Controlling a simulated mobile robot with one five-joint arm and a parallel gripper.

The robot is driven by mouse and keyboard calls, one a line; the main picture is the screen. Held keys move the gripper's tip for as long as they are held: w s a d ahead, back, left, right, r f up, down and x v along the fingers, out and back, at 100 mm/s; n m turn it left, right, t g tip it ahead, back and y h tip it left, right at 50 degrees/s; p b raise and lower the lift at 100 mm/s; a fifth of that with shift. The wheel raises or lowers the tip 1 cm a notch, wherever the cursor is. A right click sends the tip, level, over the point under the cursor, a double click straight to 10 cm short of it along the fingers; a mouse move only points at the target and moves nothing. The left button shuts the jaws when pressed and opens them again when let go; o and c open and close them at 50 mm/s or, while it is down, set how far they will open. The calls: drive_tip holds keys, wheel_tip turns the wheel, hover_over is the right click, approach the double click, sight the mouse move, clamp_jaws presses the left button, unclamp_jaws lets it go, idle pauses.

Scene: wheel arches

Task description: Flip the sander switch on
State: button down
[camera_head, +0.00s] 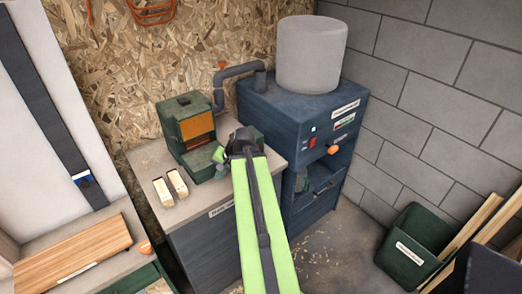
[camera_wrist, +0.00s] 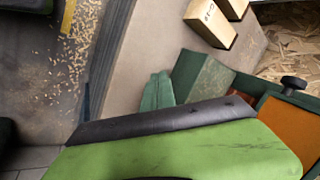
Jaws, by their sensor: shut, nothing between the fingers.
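The sander (camera_head: 184,112) is a dark green machine with an orange belt face, standing on a grey bench top. In the wrist view its green body (camera_wrist: 203,78), orange belt (camera_wrist: 290,138) and a black knob (camera_wrist: 293,84) show at the right. My gripper (camera_head: 219,155) is at the front right of the sander, close to its green base. Its teal fingers (camera_wrist: 157,90) are together and empty in the wrist view; I cannot tell whether they touch the sander. I cannot make out a switch on the sander; my arm hides part of that side.
Two wood blocks (camera_head: 170,187) lie on the bench (camera_head: 150,158). A blue cabinet (camera_head: 343,103) with a grey drum (camera_head: 311,55), a red control and an orange knob stands right of my arm. A dark green bin (camera_head: 413,247) is at the lower right. Sawdust lies on the floor.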

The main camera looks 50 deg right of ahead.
drive_tip(key=s+d+r+m+t+h, duration=0.1)
drive_tip(key=s+d+m, duration=0.3)
drive_tip(key=d, duration=0.5)
drive_tip(key=s+d+r+m+t+h+p, duration=0.1)
drive_tip(key=s+d+r+m+h, duration=0.1)
drive_tip(key=s+d, duration=0.7)
wheel_tip(320, 180, up, 2)
drive_tip(key=shift+s+d+r+m+t, duration=0.1)
drive_tip(key=shift+s+d+m+t, duration=0.25)
drive_tip(key=shift+m, duration=0.55)
